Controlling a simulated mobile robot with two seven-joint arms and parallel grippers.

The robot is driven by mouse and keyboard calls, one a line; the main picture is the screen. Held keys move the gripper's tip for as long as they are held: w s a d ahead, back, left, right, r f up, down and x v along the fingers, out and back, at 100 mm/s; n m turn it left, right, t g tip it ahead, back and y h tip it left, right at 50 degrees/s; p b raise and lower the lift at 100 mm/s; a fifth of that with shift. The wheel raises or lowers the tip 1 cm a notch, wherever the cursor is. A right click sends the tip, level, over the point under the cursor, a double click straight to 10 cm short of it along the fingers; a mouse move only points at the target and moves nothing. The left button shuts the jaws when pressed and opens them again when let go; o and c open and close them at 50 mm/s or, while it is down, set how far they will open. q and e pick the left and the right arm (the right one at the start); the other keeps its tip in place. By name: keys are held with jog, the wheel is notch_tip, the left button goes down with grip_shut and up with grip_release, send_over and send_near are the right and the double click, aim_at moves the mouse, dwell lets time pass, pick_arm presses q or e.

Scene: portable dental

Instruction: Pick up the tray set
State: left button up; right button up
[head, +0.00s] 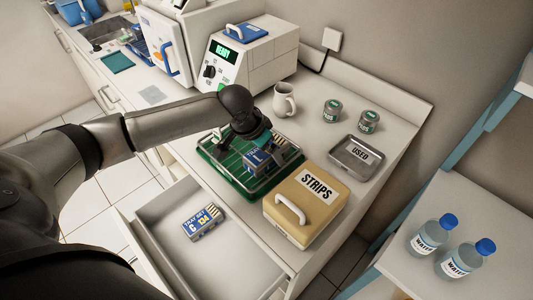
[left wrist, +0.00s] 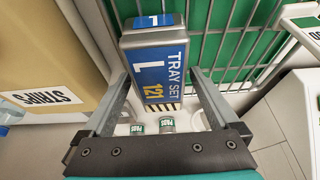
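A blue and grey tray set marked L (head: 258,158) stands in the green wire rack (head: 222,178) on the counter. In the left wrist view, the tray set (left wrist: 158,70) reads "TRAY SET L 121". My left gripper (head: 259,150) is over the rack at this tray set. In the left wrist view, the gripper's fingers (left wrist: 158,75) straddle the tray set, one tip beside each side, and look spread. Firm contact is not visible. A second tray set, marked C 134 (head: 202,222), lies in the open drawer (head: 172,201). My right gripper is not in view.
A tan STRIPS box (head: 305,205) stands close to the rack's right. A grey USED tray (head: 356,155), two small jars (head: 332,110) and a white mug (head: 284,99) are behind. A white READY machine (head: 240,62) stands at the back. Water bottles (head: 432,234) stand on the right shelf.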

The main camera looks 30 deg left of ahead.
pick_arm(q)
grip_shut()
dwell(0.6)
jog(key=shift+r, duration=0.15)
